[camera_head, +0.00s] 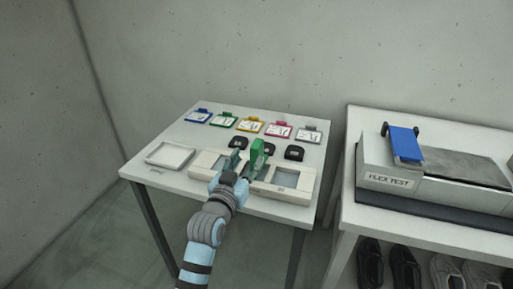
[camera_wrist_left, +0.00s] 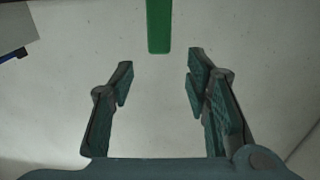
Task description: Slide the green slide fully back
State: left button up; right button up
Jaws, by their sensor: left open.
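The green slide (camera_head: 257,152) shows as an upright green piece at the white fixture (camera_head: 307,183) on the left table. In the left wrist view a green bar (camera_wrist_left: 159,26) comes in from the top centre, ahead of my fingertips. My left gripper (camera_head: 246,166) is open over the fixture, close to the green piece. In the wrist view the gripper (camera_wrist_left: 160,75) has an empty gap between its fingers, in line with the green bar and apart from it. My gripper hides part of the fixture and the foot of the green piece. My right gripper is out of view.
Several coloured clip cards, one of them green (camera_head: 223,120), lie in a row at the back of the table. Black pieces (camera_head: 294,153) sit behind the fixture. A white tray (camera_head: 170,155) lies at left. A flex test machine (camera_head: 389,181) stands on the right table.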

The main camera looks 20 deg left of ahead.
aim_at(257, 143)
pick_arm(q)
jog(key=w, duration=0.2)
jog(key=w+b, duration=0.1)
jog(key=w, duration=0.2)
jog(key=w+b, duration=0.1)
jog(key=w, duration=0.2)
jog(key=shift+w+d+f, duration=0.15)
jog(key=shift+d+f, duration=0.1)
jog(key=shift+w+r, duration=0.1)
jog(key=shift+w, duration=0.5)
jog(key=shift+c, duration=0.5)
grip_shut()
